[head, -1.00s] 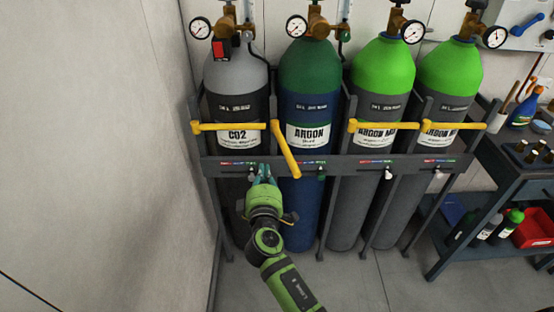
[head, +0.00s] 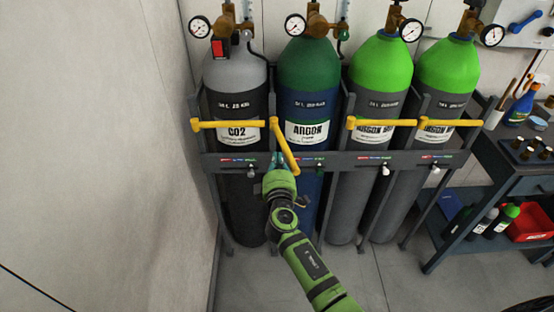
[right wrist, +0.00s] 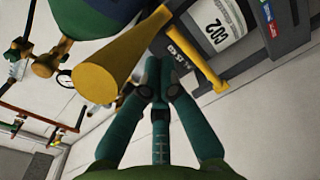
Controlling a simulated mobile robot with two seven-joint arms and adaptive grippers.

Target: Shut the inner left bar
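The inner left bar (head: 284,146) is yellow and stands swung out from the rack in front of the argon cylinder (head: 308,104), its free end towards me. In the right wrist view it shows large and close as a yellow bar (right wrist: 122,58), left of the fingers. My right gripper (head: 277,160) is just below and beside this bar. Its teal fingers (right wrist: 160,65) meet at the tips with nothing seen between them. I cannot tell whether they touch the bar. My left gripper is not in view.
Other yellow bars lie across the CO2 cylinder (head: 236,100) and the two bright green-topped cylinders (head: 381,75). The dark rack rail (head: 340,160) runs behind my gripper. A wall is at the left. A cart (head: 480,160) with bottles and a red bin (head: 530,222) stands right.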

